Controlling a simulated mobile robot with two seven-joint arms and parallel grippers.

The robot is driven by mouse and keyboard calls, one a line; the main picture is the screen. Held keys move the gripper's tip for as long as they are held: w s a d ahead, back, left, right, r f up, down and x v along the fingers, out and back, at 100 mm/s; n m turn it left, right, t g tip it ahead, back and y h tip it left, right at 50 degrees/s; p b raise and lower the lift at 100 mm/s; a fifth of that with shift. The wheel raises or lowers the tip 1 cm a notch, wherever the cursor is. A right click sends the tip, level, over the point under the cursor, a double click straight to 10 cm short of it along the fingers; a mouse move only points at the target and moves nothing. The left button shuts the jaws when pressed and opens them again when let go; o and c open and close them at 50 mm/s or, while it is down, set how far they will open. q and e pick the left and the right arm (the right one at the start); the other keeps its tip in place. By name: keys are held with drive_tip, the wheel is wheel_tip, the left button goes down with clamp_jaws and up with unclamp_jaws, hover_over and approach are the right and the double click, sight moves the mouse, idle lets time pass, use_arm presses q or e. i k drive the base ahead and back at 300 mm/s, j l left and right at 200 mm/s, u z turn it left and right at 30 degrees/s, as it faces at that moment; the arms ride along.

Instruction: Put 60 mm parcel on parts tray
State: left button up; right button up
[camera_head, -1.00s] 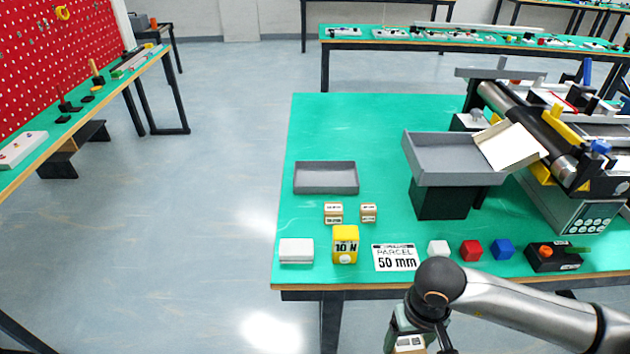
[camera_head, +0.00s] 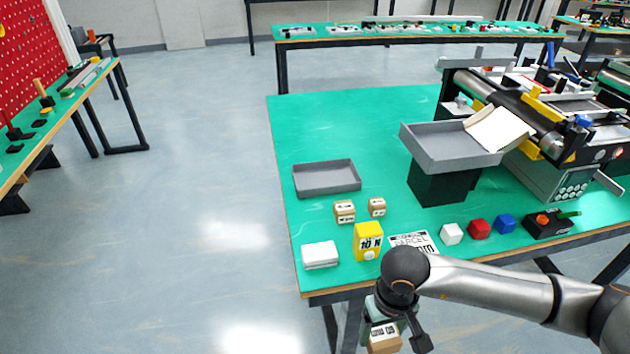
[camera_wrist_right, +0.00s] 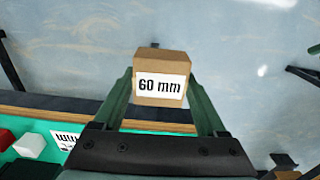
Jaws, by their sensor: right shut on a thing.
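The 60 mm parcel (camera_head: 384,344) is a brown box with a white label. My right gripper (camera_head: 393,327) holds it in front of the table's near edge, over the floor. In the right wrist view the parcel (camera_wrist_right: 160,62) sits between the two green fingers, its "60 mm" label facing the camera. A shallow grey tray (camera_head: 327,190), seemingly the parts tray, lies empty on the green table at the left. My left gripper is not in view.
Two small parcels (camera_head: 344,212), a yellow 10 N block (camera_head: 367,243) and a white block (camera_head: 320,254) stand between tray and near edge. A raised grey tray (camera_head: 430,150) on a black stand is to the right, beside the conveyor (camera_head: 530,125). The table behind the grey tray is clear.

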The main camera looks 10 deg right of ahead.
sight(326, 180)
drive_tip(key=i+j, duration=0.15)
drive_tip(key=j, duration=0.25)
drive_tip(key=i+j+z, duration=0.15)
drive_tip(key=j, duration=0.2)
drive_tip(key=i+j, duration=0.55)
drive_tip(key=i+l+z, duration=0.05)
drive_tip(key=i, duration=0.05)
